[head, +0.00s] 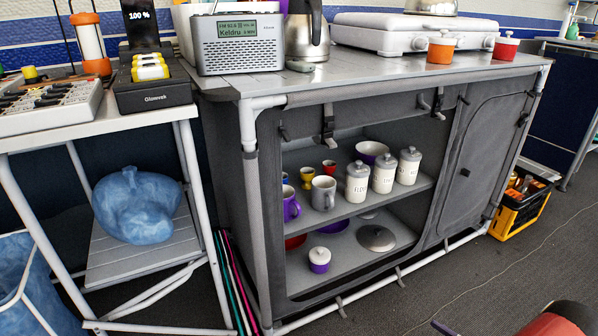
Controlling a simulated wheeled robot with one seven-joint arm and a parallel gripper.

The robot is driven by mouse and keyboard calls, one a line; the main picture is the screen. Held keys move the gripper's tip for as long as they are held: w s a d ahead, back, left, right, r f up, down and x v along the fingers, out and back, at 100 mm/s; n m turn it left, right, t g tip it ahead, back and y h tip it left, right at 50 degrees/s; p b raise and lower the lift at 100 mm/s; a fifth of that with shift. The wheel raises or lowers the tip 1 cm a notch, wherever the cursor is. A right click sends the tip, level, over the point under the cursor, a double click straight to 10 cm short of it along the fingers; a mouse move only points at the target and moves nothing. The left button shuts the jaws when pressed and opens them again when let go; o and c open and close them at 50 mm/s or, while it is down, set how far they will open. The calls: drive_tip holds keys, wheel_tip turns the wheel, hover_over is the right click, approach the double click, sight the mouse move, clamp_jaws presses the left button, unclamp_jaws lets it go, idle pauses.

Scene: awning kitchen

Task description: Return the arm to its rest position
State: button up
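My gripper does not show in the head view, so I cannot see whether it is open or shut or holds anything. A blurred red and dark rounded shape is cut off at the bottom right corner, and I cannot tell what it is. The grey camping kitchen cabinet (272,200) stands in the middle with its left compartment open. Its shelves hold a grey mug (323,193), a purple mug (291,204), several lidded white jars (383,177) and a purple bowl (371,151).
The cabinet top carries a radio (238,44), a kettle (307,36) and a white stove (400,34). A white side table (85,124) stands at left, with a blue bag (137,205) on its lower shelf. A yellow-black crate (518,211) sits at right. Dark floor shows in front.

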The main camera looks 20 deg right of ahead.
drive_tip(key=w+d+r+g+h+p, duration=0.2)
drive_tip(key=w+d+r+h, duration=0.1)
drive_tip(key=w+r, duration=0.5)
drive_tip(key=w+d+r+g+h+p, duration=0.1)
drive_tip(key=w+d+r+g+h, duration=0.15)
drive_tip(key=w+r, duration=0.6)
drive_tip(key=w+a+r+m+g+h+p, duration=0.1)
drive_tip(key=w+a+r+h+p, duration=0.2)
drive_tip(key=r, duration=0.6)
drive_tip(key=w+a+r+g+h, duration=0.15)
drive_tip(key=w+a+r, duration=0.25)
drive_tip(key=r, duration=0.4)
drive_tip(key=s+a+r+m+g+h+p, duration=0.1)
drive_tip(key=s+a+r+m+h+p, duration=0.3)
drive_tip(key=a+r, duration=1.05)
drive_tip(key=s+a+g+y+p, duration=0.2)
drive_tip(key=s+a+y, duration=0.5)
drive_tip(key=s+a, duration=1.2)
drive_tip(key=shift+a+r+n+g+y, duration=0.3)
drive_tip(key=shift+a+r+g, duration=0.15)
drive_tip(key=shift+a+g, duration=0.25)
